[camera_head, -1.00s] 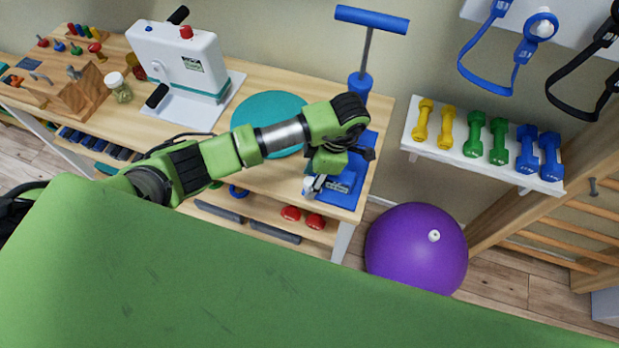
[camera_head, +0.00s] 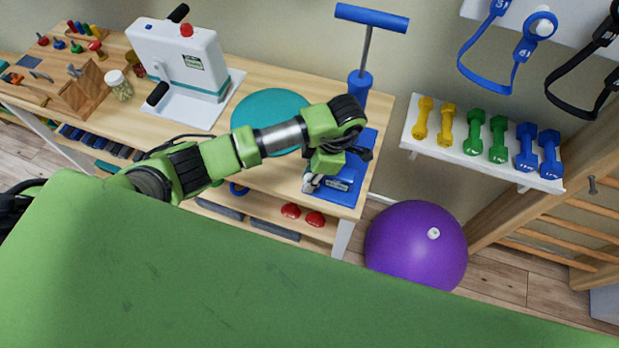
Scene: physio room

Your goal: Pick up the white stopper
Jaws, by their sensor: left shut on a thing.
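My left gripper (camera_head: 313,184) points down over the near right part of the wooden table, beside the blue base plate (camera_head: 350,190). It is shut on a small white piece, which looks like the white stopper (camera_head: 308,187). The fingers hide most of it, and I cannot tell whether it is clear of the surface. My right gripper is not in view.
A blue T-handled pump (camera_head: 360,85) rises behind my left wrist. A teal disc (camera_head: 270,115) and a white machine (camera_head: 180,60) stand on the table. A green padded surface (camera_head: 200,280) fills the foreground. Dumbbells rest on a white wall shelf (camera_head: 470,150).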

